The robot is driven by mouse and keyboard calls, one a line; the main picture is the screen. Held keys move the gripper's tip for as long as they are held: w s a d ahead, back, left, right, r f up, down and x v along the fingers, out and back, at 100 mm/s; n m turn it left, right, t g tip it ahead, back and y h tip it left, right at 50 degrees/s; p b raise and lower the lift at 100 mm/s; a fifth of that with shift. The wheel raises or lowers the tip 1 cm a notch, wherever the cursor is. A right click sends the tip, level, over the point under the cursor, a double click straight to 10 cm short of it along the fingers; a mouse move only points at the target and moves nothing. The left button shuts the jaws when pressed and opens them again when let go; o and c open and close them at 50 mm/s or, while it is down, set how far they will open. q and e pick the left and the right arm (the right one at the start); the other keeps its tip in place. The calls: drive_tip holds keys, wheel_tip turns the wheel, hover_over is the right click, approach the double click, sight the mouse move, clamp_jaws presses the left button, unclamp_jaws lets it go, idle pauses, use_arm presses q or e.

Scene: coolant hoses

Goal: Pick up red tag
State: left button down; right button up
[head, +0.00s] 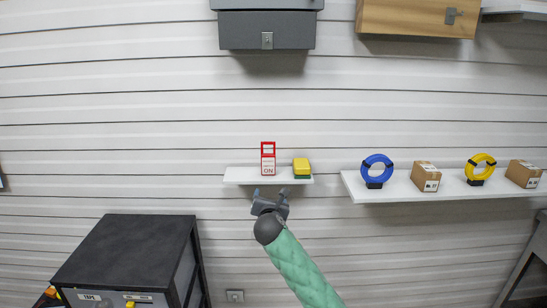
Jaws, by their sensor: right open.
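The red tag (268,158) stands upright on a small white wall shelf (239,175) near the middle of the head view. It has a red frame at the top and a white lower part with the red letters "ON". My right gripper (270,193) is just below and in front of the shelf's front edge, under the tag. Its jaws are open and point up towards the shelf, with nothing visible between them. The gripper appears apart from the tag. My left gripper is not in the view.
A yellow and green block (301,168) sits right of the tag on the same shelf. A longer shelf (400,194) at right holds a blue coil (377,161), a yellow coil (491,160) and cardboard boxes (425,176). A black cabinet (130,245) stands lower left. A grey box (245,34) hangs above.

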sight(268, 164)
drive_tip(key=w+r+n, duration=0.1)
drive_tip(key=r, duration=0.1)
drive_tip(key=w+r+n+t, duration=0.1)
drive_tip(key=r, duration=0.1)
drive_tip(key=w+r+n, duration=0.1)
drive_tip(key=w+r, duration=0.1)
drive_tip(key=shift+a+r+p, duration=0.2)
drive_tip(key=shift+r+p, duration=0.15)
drive_tip(key=shift+r, duration=0.05)
drive_tip(key=shift+w+r+t, duration=0.3)
drive_tip(key=shift+w+r, duration=0.1)
drive_tip(key=shift+w, duration=0.1)
drive_tip(key=shift+w+p, duration=0.55)
drive_tip(key=shift+w, duration=0.5)
drive_tip(key=shift+w+p, duration=0.3)
drive_tip(key=shift+w, duration=0.1)
drive_tip(key=w+p, duration=0.2)
drive_tip(key=w, duration=0.2)
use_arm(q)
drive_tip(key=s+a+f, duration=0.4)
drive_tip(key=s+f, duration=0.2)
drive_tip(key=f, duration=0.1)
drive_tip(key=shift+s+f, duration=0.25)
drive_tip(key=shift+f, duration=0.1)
use_arm(e)
drive_tip(key=shift+w+d, duration=0.1)
drive_tip(key=shift+w, duration=0.1)
